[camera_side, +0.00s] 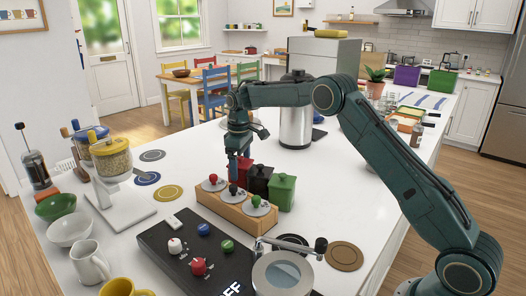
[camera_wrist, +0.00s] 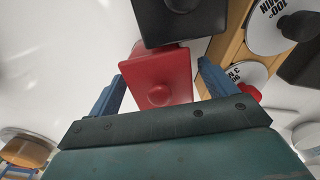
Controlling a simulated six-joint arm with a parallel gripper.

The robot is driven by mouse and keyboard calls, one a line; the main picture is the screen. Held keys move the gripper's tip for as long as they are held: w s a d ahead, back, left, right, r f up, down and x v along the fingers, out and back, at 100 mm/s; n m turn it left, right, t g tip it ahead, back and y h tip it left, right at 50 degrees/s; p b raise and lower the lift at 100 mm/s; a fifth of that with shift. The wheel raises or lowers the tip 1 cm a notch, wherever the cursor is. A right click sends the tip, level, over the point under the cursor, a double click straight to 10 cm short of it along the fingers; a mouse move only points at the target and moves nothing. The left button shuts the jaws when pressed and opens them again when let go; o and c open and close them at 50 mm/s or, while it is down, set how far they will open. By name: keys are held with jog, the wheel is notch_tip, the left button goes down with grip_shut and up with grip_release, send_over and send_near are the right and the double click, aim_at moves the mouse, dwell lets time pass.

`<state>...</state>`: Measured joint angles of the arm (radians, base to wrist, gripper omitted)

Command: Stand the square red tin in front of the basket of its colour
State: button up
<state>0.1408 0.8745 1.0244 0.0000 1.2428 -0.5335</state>
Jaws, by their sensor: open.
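The square red tin (camera_wrist: 162,70), with a round knob on its lid, stands upright between the two blue fingers of my gripper (camera_wrist: 160,76) in the wrist view. The fingers are open, one on either side of it. In the side view my gripper (camera_side: 238,172) points down over the red tin (camera_side: 246,167), which it partly hides. A black tin (camera_side: 260,180) stands close beside it, then a green tin (camera_side: 283,192). A wooden stand (camera_side: 235,212) in front holds silver discs with red (camera_side: 213,177), black and green knobs. I cannot make out a plainly red basket.
A black scale-like board (camera_side: 185,255) with coloured knobs lies in front of the stand. A silver canister (camera_side: 296,125) stands behind the tins. A grinder (camera_side: 112,170) and bowls are at left. The counter between grinder and stand has flat coasters and free room.

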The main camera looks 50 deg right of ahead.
notch_tip(320, 180, up, 12)
jog(key=shift+f, duration=0.1)
dwell(0.6)
dwell(0.5)
jog(key=s+a+r+m+t, duration=0.1)
jog(key=s+a+r, duration=0.2)
jog(key=s+r, duration=0.5)
jog(key=s+a+r+m+t, duration=0.1)
jog(key=s+a+r+t, duration=0.2)
jog(key=s, duration=0.8)
jog(key=s+a+f+m, duration=0.1)
jog(key=s+f, duration=0.3)
jog(key=s, duration=0.7)
jog(key=s+a+f+m+t, duration=0.1)
jog(key=s+f, duration=0.3)
jog(key=s, duration=0.8)
jog(key=shift+a+f+m+t, duration=0.15)
jog(key=shift+a+m+t, duration=0.1)
jog(key=shift+m+t, duration=0.05)
